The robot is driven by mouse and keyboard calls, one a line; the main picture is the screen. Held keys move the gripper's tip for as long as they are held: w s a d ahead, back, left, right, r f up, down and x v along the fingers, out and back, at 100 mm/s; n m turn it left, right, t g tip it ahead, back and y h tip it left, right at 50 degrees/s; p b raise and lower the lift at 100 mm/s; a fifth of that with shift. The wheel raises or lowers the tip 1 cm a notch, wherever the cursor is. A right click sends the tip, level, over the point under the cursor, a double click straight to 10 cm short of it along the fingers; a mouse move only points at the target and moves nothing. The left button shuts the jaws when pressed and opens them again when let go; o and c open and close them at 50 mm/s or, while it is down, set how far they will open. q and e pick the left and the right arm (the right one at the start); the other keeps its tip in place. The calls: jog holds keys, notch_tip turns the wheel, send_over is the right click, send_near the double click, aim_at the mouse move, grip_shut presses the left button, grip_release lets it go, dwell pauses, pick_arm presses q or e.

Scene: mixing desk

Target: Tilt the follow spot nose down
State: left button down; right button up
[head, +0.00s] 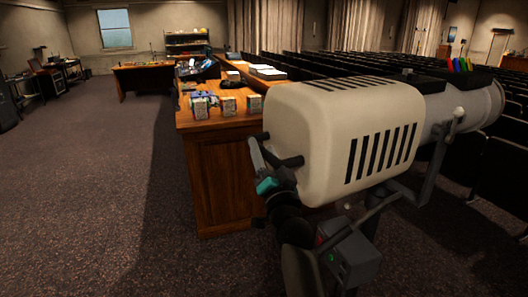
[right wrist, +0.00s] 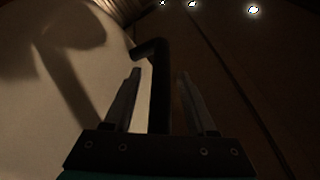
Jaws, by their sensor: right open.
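The follow spot (head: 345,130) is a large cream housing with black vent slots, its grey barrel pointing to the upper right of the head view. Dark handle parts (head: 290,162) stick out of its rear end. My right gripper (head: 256,150), with a teal band below its grey fingers, is at this rear end. In the right wrist view, a black bent handle (right wrist: 158,85) stands between the two open fingers (right wrist: 160,78), with the cream housing (right wrist: 50,100) on the left. I cannot tell whether either finger touches the handle. My left gripper is not in view.
A wooden desk (head: 214,170) with small boxes (head: 228,105) and papers stands behind and left of the spot. A grey bracket (head: 430,180) holds the spot. Rows of dark seats (head: 320,66) lie beyond. The carpet (head: 90,180) on the left is clear.

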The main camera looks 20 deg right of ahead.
grip_shut()
dwell(0.4)
dwell(1.0)
